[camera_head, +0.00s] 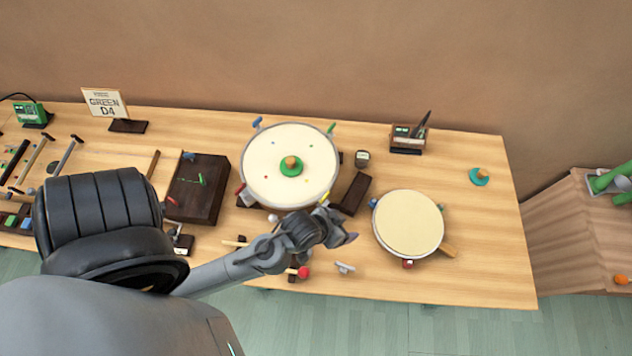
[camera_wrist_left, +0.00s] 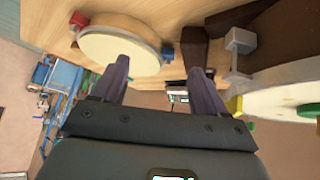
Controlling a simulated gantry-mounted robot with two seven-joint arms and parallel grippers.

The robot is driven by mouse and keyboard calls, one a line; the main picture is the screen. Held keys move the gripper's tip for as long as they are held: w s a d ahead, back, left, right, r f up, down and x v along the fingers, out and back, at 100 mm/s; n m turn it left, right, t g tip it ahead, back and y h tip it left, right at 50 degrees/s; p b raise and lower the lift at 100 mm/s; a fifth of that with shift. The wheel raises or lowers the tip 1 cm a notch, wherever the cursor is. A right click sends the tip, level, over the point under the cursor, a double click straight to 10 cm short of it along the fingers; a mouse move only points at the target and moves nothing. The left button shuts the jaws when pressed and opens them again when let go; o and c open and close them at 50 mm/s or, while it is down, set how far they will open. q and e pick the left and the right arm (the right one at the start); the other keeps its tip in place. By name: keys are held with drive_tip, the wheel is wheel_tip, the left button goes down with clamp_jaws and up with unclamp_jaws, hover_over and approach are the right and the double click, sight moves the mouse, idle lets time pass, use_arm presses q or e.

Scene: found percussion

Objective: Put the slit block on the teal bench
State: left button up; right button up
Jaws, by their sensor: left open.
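My left gripper (camera_head: 342,230) hangs over the table between the large and the small drum. In the left wrist view its two fingers (camera_wrist_left: 158,70) are spread apart with nothing between them. A dark brown box-like block (camera_head: 197,190) with a small green mark lies left of the large drum, clear of the gripper. It may be the slit block, but I cannot make out slits. I cannot pick out a teal bench for certain. A blue frame-like structure (camera_wrist_left: 62,78) shows at the left of the left wrist view. My right gripper is not in view.
The large drum (camera_head: 265,170) and small drum (camera_head: 408,222) flank the gripper. A red-headed mallet (camera_head: 303,272) lies near the front edge. A teal disc (camera_head: 479,177) sits at the right, with bare tabletop (camera_head: 490,245) in front. A wooden cabinet (camera_head: 575,235) stands beyond.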

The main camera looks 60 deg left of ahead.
use_arm(q)
drive_tip(key=s+r+m+g, duration=0.1)
drive_tip(key=s, duration=0.1)
drive_tip(key=s+r+m+g, duration=0.1)
drive_tip(key=s+r, duration=0.1)
drive_tip(key=s, duration=0.1)
drive_tip(key=s+r+m+g, duration=0.1)
drive_tip(key=s+r, duration=0.1)
drive_tip(key=s, duration=0.1)
drive_tip(key=shift+a+r+g, duration=0.1)
drive_tip(key=shift+a+g, duration=0.3)
drive_tip(key=shift+c, duration=0.2)
drive_tip(key=shift+w, duration=0.1)
drive_tip(key=shift+d, duration=0.1)
